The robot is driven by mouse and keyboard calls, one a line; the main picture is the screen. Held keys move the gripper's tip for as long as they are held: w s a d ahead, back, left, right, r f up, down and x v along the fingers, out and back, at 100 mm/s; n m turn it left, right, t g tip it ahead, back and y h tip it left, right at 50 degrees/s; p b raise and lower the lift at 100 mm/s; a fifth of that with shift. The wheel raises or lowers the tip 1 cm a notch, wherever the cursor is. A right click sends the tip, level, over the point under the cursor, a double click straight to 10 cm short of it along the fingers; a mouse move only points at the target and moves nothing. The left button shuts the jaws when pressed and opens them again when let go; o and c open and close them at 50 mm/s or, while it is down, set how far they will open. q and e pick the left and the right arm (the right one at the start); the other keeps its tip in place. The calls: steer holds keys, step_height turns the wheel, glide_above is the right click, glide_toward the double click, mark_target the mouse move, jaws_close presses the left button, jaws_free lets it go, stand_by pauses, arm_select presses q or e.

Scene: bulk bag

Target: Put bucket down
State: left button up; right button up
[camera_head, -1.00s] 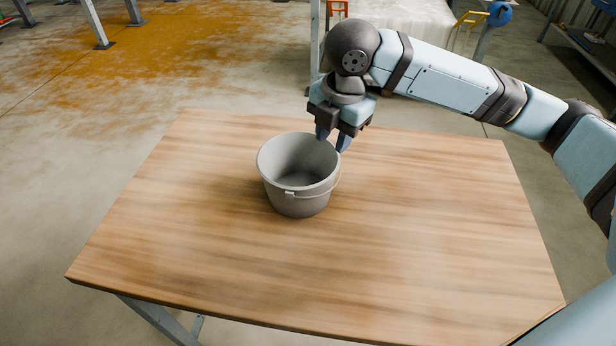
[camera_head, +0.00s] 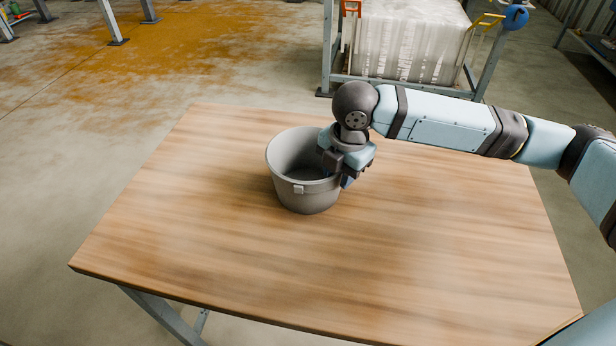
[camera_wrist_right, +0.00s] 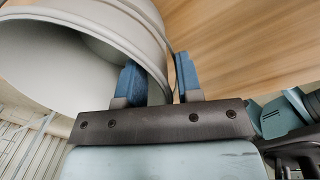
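The grey bucket (camera_head: 306,195) stands upright on the wooden table (camera_head: 420,260), left of the table's middle, and looks empty. My right gripper (camera_head: 345,178) is at the right side of its rim, pointing down. In the right wrist view the bucket (camera_wrist_right: 50,65) fills the upper left. One blue fingertip of my right gripper (camera_wrist_right: 158,75) is on the inner side of the bucket wall and the other on the outer side. The wall lies between them; whether they press on it I cannot tell. My left gripper is not in view.
The table is bare around the bucket, with wide free room in front and to the right. Behind the table stands a metal frame (camera_head: 328,45) with a white bulk bag (camera_head: 405,45).

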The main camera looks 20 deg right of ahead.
steer(key=shift+f, duration=0.85)
steer(key=shift+w+f, duration=0.1)
steer(key=shift+f, duration=0.2)
jaws_close()
steer(key=shift+r, duration=0.1)
